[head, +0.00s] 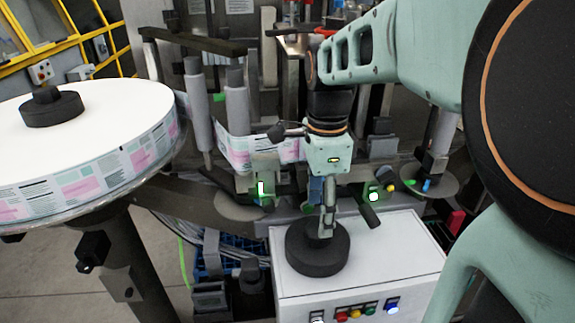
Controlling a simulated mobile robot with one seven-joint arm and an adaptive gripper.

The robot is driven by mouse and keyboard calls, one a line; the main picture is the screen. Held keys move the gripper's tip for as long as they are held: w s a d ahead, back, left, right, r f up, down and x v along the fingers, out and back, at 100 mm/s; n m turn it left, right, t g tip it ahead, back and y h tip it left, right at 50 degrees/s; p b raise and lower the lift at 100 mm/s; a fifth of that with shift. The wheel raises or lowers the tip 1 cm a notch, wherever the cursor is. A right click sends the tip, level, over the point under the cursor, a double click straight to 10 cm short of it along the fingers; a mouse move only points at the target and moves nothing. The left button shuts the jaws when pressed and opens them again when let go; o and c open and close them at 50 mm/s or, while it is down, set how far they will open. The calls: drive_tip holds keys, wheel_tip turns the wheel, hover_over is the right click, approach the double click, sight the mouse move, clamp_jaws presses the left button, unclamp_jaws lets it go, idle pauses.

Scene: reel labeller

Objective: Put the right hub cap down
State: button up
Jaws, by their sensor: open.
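The right hub cap (304,257), a thick black disc, sits flat on the white control box (395,243). My gripper (327,232) points down over the cap, its fingertips at the cap's centre. My gripper is open, though the gap between the fingers is hard to make out from this side. The fingers hide the middle of the cap, so I cannot tell whether they touch it. A similar black hub cap (52,110) with a knob sits on the big label reel (110,100) at the left.
Coloured buttons (355,313) line the box's front. Grey rollers (237,105) and the labeller frame stand close behind my gripper. The box top is clear to the right of the cap. A yellow guard frame (105,25) stands at the back left.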

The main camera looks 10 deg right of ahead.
wheel_tip(320, 180, up, 7)
drive_tip(key=shift+r+p, duration=0.2)
drive_tip(key=shift+p, duration=0.15)
